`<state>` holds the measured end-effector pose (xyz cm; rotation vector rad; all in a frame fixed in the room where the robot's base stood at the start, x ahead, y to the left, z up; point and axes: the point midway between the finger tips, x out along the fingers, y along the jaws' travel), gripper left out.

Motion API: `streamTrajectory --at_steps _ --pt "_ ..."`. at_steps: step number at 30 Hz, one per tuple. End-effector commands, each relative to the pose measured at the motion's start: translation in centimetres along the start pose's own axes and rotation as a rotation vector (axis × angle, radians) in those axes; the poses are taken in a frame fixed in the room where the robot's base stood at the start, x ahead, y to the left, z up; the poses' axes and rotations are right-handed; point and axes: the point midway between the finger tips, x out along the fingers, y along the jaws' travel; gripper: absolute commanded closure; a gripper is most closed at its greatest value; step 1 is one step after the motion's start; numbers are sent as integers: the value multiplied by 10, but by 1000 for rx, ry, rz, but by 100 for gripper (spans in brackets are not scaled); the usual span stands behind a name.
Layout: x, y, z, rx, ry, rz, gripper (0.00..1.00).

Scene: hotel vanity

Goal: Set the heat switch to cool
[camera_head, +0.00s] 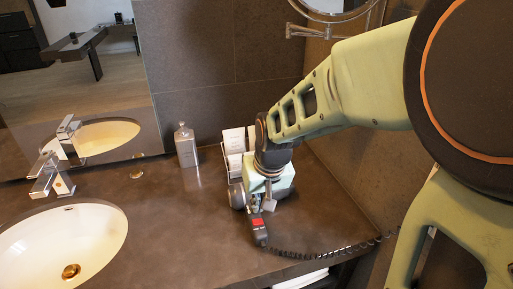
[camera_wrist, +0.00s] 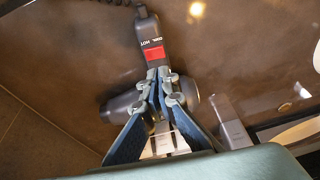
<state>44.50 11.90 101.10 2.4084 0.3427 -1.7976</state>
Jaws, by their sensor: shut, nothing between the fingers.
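A black hair dryer (camera_head: 236,196) lies on the brown vanity counter (camera_head: 170,235). Its handle (camera_head: 262,238) points toward the front edge. The red heat switch (camera_head: 257,222) sits on the handle. In the wrist view, the red switch (camera_wrist: 153,54) lies below small white lettering that seems to read COOL and HOT. My gripper (camera_wrist: 158,73) is shut and empty, with its fingertips over the handle just below the red switch. I cannot tell whether they touch it. My gripper (camera_head: 268,204) partly hides the dryer's body in the head view.
A coiled black cord (camera_head: 318,253) runs right from the handle to the side wall. A glass bottle (camera_head: 187,147) and a holder with white cards (camera_head: 232,148) stand behind. A white sink (camera_head: 75,235) with a chrome faucet (camera_head: 52,178) is left. The counter between sink and dryer is clear.

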Motion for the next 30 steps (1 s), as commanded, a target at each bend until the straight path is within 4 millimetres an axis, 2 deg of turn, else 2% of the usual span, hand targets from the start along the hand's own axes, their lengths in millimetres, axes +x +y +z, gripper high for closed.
streamTrajectory --at_steps 1,9,25,30 --pt "14 0 3 -1 -2 0 100" --pt "37 -3 10 -1 0 0 100" --pt "42 -4 11 0 0 0 100" --pt "51 -6 14 -1 0 0 100"
